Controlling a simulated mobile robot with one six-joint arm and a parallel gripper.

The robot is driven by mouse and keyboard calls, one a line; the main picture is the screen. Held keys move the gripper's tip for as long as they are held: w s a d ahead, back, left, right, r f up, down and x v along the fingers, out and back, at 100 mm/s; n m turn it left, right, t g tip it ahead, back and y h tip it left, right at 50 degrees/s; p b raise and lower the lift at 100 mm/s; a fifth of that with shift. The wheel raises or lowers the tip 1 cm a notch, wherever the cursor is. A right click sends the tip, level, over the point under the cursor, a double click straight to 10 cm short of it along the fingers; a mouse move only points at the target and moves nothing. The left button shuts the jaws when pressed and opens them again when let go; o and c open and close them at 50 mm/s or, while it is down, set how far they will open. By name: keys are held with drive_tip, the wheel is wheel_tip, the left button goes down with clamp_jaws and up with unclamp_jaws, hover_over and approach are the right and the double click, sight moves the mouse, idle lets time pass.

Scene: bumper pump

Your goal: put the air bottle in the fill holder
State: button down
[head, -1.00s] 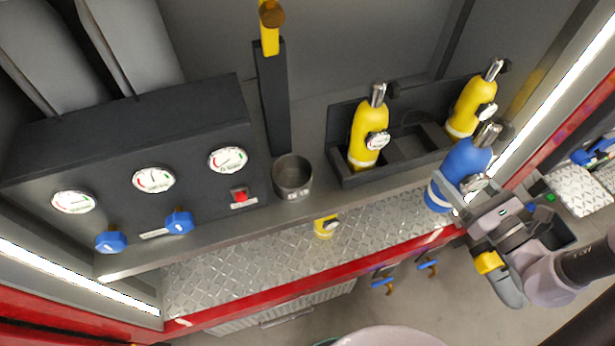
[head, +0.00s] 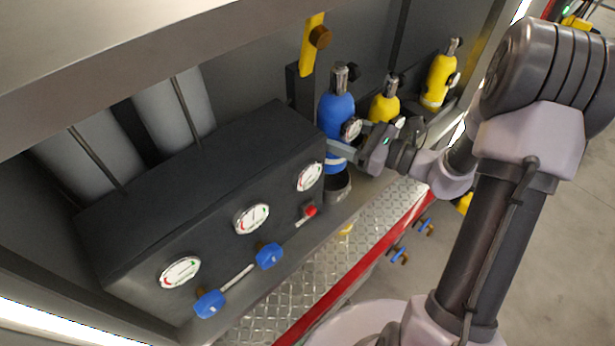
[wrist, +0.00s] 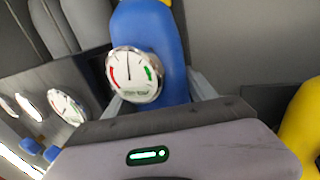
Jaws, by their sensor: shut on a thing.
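The air bottle (head: 338,112) is blue with a white band, a metal valve on top and a round gauge on its side. My gripper (head: 350,151) is shut on it and holds it upright. In the head view the bottle appears above the fill holder (head: 337,190), a dark round cup beside the gauge panel. The bottle's bottom end lies close to the cup's rim; I cannot tell whether it is inside. The wrist view shows the blue bottle (wrist: 172,60) between the fingers with its gauge facing the camera. The holder is hidden there.
The dark panel (head: 215,190) with gauges, blue knobs and a red button stands left of the holder. A yellow lever (head: 312,45) on a post rises behind the bottle. Yellow bottles (head: 383,108) (head: 438,80) stand in the rack to the right. A diamond-plate ledge runs in front.

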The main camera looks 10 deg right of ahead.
drive_tip(key=f, duration=0.1)
drive_tip(key=f+b, duration=0.1)
drive_tip(key=f, duration=0.3)
drive_tip(key=shift+d+f, duration=0.2)
drive_tip(key=shift+d, duration=0.1)
wheel_tip(320, 180, down, 4)
drive_tip(key=shift+f+b, duration=0.1)
drive_tip(key=shift+b, duration=0.7)
drive_tip(key=shift+a, duration=0.1)
drive_tip(key=shift+c, duration=1.4)
unclamp_jaws()
drive_tip(key=shift+s, duration=0.1)
